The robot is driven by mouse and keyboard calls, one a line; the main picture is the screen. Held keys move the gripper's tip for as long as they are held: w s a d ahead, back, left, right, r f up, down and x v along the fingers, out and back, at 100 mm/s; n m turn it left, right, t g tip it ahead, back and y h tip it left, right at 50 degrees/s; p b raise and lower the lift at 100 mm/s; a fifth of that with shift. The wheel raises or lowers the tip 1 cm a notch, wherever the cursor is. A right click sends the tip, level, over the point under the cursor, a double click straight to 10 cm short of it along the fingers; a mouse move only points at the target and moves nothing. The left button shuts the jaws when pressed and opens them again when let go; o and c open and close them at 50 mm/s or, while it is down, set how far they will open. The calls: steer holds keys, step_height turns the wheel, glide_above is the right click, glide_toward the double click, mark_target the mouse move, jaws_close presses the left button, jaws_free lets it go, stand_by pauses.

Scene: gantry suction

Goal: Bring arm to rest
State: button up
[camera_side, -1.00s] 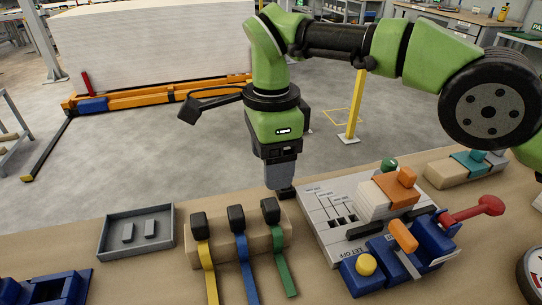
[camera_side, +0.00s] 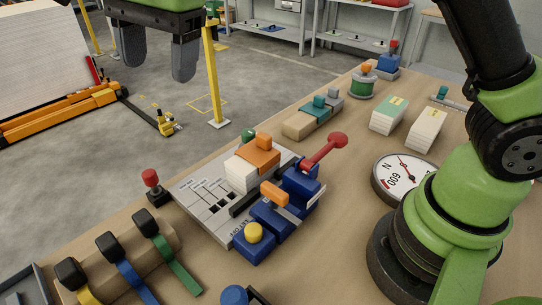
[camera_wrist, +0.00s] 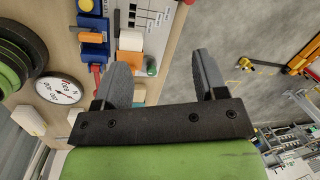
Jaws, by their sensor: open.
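My gripper (camera_side: 158,74) is raised at the top left of the side view, with two grey fingers pointing down and spread wide. Nothing shows between them. It hangs above and beyond the bench's far edge, apart from everything on the bench. In the wrist view my gripper (camera_wrist: 163,60) is also open and empty, with floor and the bench edge behind the fingers. My upper arm link and green base stand at the right of the side view.
The bench holds a grey switch panel (camera_side: 200,200), a blue device with a red-knobbed lever (camera_side: 325,151), a dial (camera_side: 402,178), and a roll with yellow, blue and green straps (camera_side: 125,255). A small red-topped stick (camera_side: 151,178) stands by the panel's left corner. A yellow post (camera_side: 213,80) stands on the floor.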

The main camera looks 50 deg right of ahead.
steer(key=s+d+r+n+t+y, duration=0.1)
steer(key=s+d+r+n+t, duration=0.4)
steer(key=s+d, duration=0.85)
steer(key=s+d+f+n, duration=0.2)
steer(key=s+f+n, duration=0.1)
steer(key=s, duration=0.4)
steer(key=shift+s+n+t, duration=0.3)
steer(key=shift+s+n, duration=0.1)
steer(key=shift+n, duration=0.2)
